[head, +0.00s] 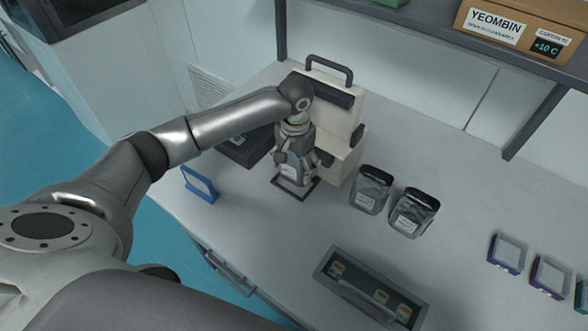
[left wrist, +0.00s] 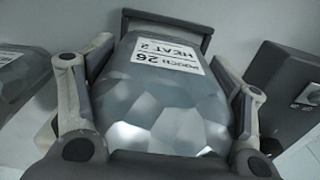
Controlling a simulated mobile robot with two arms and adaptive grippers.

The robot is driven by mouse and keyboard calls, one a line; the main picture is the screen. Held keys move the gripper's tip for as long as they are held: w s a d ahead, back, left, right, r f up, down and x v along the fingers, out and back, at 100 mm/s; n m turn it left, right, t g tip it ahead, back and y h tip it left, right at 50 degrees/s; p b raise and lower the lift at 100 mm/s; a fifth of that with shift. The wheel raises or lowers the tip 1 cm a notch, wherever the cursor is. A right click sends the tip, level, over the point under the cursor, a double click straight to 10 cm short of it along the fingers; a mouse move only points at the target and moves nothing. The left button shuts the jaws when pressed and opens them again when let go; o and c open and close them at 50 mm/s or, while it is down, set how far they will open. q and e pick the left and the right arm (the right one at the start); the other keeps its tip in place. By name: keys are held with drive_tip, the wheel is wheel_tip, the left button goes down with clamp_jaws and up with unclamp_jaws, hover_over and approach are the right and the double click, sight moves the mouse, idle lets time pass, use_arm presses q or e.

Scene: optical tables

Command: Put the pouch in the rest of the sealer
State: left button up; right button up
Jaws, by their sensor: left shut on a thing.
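My left gripper (head: 292,168) is shut on a silvery, faceted pouch (left wrist: 160,100) with a white label reading "POUCH 26 HEAT 2". In the head view the fingers hide most of the pouch. It is held upright just in front of the cream sealer (head: 343,152), which has a dark handle on top. A dark rectangular frame (head: 311,187), apparently the sealer's rest, lies directly below the gripper. In the left wrist view a dark bar (left wrist: 168,22) shows beyond the pouch's labelled end. I cannot tell whether the pouch touches the rest. My right gripper is out of view.
Two dark-topped pouches (head: 370,190) (head: 413,212) stand right of the sealer. A blue frame (head: 200,184) stands left, near a dark box (head: 243,150). A grey tray (head: 370,288) with small items lies in front. The table's middle right is clear.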

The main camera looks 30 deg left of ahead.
sight(294, 172)
use_arm(q)
drive_tip(key=shift+w+a+f, duration=0.15)
drive_tip(key=shift+a+f, duration=0.05)
drive_tip(key=shift+f, duration=0.05)
wheel_tip(294, 172, down, 3)
drive_tip(key=shift+a+f, duration=0.1)
drive_tip(key=shift+f, duration=0.05)
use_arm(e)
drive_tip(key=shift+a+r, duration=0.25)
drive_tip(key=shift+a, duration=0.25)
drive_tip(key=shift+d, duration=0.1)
use_arm(q)
drive_tip(key=o, duration=1.2)
drive_tip(key=shift+f, duration=0.15)
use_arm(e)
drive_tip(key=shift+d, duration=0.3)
use_arm(q)
wheel_tip(294, 172, up, 12)
drive_tip(key=shift+f+b, duration=0.1)
drive_tip(key=shift+b, duration=0.45)
drive_tip(key=shift+r, duration=0.3)
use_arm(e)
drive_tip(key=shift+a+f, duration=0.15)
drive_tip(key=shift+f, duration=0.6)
